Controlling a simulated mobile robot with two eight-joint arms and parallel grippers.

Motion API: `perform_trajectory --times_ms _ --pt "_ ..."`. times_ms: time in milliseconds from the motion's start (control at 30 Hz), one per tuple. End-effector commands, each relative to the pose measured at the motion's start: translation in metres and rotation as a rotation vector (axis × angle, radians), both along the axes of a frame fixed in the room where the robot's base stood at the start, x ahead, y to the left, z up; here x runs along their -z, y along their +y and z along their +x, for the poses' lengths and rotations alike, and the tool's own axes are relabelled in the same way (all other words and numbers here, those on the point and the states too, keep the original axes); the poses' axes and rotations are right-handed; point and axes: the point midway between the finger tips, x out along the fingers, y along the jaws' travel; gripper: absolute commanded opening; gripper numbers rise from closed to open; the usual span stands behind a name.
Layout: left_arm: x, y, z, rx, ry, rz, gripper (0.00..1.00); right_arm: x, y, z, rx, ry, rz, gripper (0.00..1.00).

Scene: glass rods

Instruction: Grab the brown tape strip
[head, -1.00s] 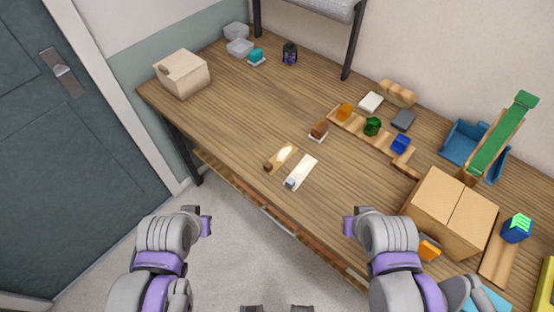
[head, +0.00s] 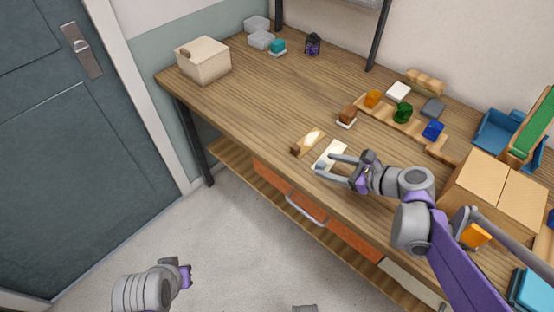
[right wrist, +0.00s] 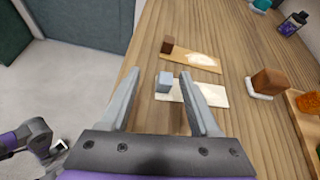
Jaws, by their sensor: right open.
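The brown tape strip (head: 308,143) lies flat on the table near its front edge, with a small dark brown block at one end and a pale patch on it. In the right wrist view the brown strip (right wrist: 192,56) lies beyond the fingertips. My right gripper (head: 327,164) is open and empty, over a white strip (head: 332,152) with a grey block at its end. In the right wrist view the white strip (right wrist: 213,95) and its grey block lie between and behind the fingers. My left gripper (head: 184,275) hangs off the table at lower left; its jaw state is unclear.
Right of the strips, a brown block (head: 347,114) sits on a white base, near a wooden tray with orange, green and blue pieces. The table left of the strips is clear.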

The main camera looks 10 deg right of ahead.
Motion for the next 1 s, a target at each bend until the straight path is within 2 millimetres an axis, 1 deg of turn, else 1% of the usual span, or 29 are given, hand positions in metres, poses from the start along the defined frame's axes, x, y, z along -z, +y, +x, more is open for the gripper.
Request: perform_trajectory --times_ms 33,67,167,400,667,833,900,1000 --pt "0.006 0.000 0.000 0.000 0.002 0.000 0.00 0.003 -0.009 0.006 0.043 0.012 0.073 0.62" --pt "0.007 0.000 -0.001 0.000 0.002 0.000 0.00 0.002 -0.012 0.009 0.060 0.017 0.106 0.62" --pt "0.009 0.000 -0.001 0.000 0.003 0.000 0.00 0.001 -0.014 0.017 0.090 0.026 0.170 0.62" --pt "0.011 0.000 -0.001 0.000 0.003 0.000 0.00 0.014 0.008 0.044 0.089 0.028 0.176 0.62" --pt "0.013 0.000 -0.001 0.000 0.004 0.000 0.00 0.023 0.021 0.059 0.090 0.028 0.175 0.62" --pt "0.016 0.000 -0.001 0.000 0.005 0.000 0.00 0.036 0.037 0.076 0.088 0.027 0.173 0.62" --pt "0.016 0.000 -0.001 0.000 0.005 0.000 0.00 0.039 0.041 0.083 0.089 0.027 0.174 0.62" --pt "0.017 0.000 -0.001 0.000 0.005 0.000 0.00 0.041 0.045 0.088 0.090 0.028 0.174 0.62"
